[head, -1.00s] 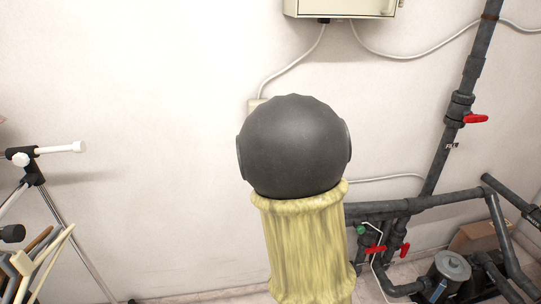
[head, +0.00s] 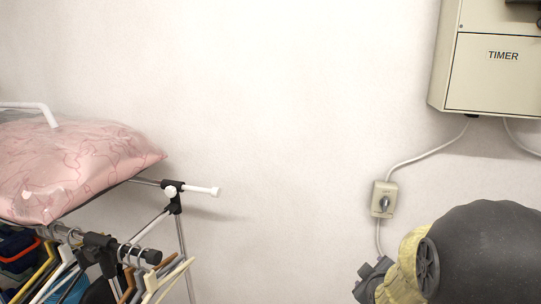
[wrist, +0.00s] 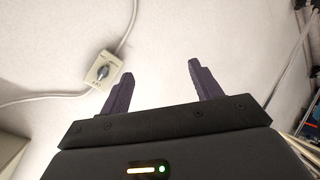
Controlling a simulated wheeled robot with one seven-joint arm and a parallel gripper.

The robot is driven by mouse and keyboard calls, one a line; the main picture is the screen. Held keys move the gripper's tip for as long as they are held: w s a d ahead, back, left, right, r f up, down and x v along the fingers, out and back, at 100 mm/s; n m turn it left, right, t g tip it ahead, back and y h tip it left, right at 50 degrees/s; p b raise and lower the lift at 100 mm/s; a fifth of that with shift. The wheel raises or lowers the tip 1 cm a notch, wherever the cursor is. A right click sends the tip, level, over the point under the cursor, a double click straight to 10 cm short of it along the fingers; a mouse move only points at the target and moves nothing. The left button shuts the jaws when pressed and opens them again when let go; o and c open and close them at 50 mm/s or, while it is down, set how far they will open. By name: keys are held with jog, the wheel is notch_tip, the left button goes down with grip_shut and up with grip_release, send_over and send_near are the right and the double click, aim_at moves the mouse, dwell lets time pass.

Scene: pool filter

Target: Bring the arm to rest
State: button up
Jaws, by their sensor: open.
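My gripper (wrist: 158,88) shows in the wrist view with its two dark fingers apart and nothing between them. Beyond the fingers is the bare white wall, with a small beige switch box (wrist: 103,70) to the left of the left finger. My gripper's fingers are not visible in the head view.
A clothes rack (head: 105,245) with several hangers and a pink bag (head: 70,165) on top stands at the left. The wall switch (head: 384,199) and a timer box (head: 490,60) are on the wall at the right. The wall between is bare.

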jog(key=s+a+m+g+y+p, duration=0.1)
jog(key=s+a+m+g, duration=0.3)
jog(key=s, duration=0.4)
jog(key=s+a+f+m+g+y+p, duration=0.1)
jog(key=s+a+m+g+p, duration=0.3)
jog(key=s, duration=0.4)
jog(key=shift+a+g+y, duration=0.3)
jog(key=shift+a+g, duration=0.1)
jog(key=shift+a, duration=0.4)
